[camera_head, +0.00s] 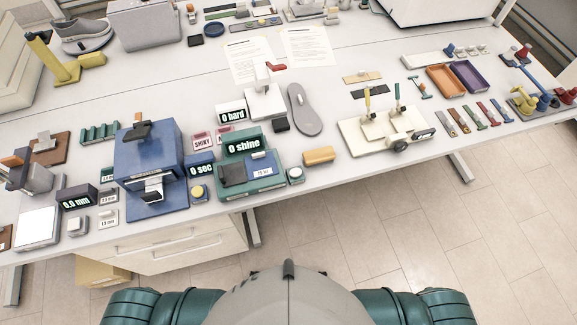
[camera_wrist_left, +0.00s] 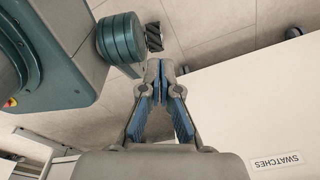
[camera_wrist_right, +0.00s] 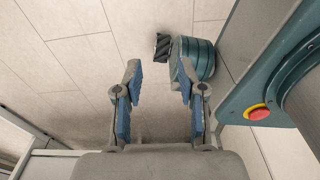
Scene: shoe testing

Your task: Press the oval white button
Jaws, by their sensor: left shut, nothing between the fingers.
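A small box with a rounded, pale button (camera_head: 295,173) stands on the table's front edge, just right of the green "0 shine" device (camera_head: 243,150); the button looks white and roughly oval. Another small box with a pale, squarish button (camera_head: 76,225) stands at the left front, beside the "0.0 mm" display (camera_head: 77,198). My left gripper (camera_wrist_left: 160,68) is shut and empty in the left wrist view. My right gripper (camera_wrist_right: 159,72) is open and empty over the floor in the right wrist view. Neither gripper shows in the head view.
A white surface labelled "SWATCHES" (camera_wrist_left: 276,161) is beside my left gripper. The table's front right stretch is partly clear.

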